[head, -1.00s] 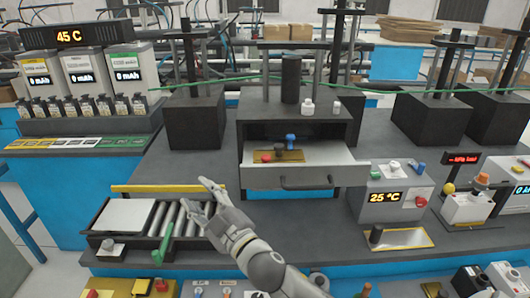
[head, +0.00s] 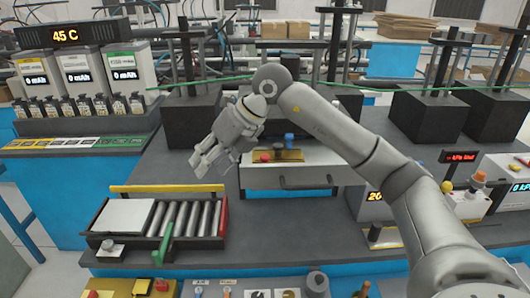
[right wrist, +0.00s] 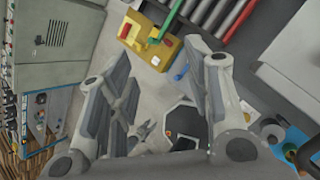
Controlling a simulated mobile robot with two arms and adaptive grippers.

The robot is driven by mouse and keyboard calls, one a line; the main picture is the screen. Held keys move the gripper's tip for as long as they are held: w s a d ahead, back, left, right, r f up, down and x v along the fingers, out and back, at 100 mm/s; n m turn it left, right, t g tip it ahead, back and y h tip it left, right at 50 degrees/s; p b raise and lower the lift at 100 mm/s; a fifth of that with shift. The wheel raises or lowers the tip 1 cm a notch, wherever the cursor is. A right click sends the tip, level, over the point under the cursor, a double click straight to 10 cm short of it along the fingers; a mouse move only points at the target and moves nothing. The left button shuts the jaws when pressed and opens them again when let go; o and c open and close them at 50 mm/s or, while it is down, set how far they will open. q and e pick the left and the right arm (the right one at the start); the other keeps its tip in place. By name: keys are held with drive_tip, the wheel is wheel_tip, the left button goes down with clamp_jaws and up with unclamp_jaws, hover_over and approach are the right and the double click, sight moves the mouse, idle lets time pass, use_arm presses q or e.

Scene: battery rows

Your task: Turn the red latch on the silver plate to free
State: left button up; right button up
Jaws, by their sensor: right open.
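My right gripper (head: 208,167) is open and empty, hanging above the grey bench between the roller tray and the drawer. Its spread fingers (right wrist: 160,105) show in the right wrist view with nothing between them. I cannot clearly make out a silver plate with a red latch. Small light plates (head: 228,285) sit along the bottom edge of the head view, cut off; one bears something orange-red. The open drawer holds a gold plate (head: 292,155) with a red knob (head: 266,157) and a blue knob (head: 290,139). My left gripper is not in view.
The roller tray (head: 227,215) with a green lever (head: 165,245) stands at left. The drawer front (head: 300,178) juts out. Yellow blocks with red parts (head: 160,286) line the front edge. My right arm hides some boxes at right.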

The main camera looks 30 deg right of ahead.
sight(265, 157)
drive_tip(key=s+d+r+m+h, duration=0.1)
drive_tip(key=d+r+m+h, duration=0.15)
drive_tip(key=d, duration=0.55)
drive_tip(key=s+d+r+m+h, duration=0.1)
drive_tip(key=d+r+h, duration=0.25)
drive_tip(key=d, duration=0.35)
drive_tip(key=p+x, duration=0.3)
drive_tip(key=x, duration=0.7)
drive_tip(key=shift+s+d+f, duration=0.1)
drive_tip(key=shift+s+d, duration=0.1)
drive_tip(key=shift+x, duration=0.75)
clamp_jaws()
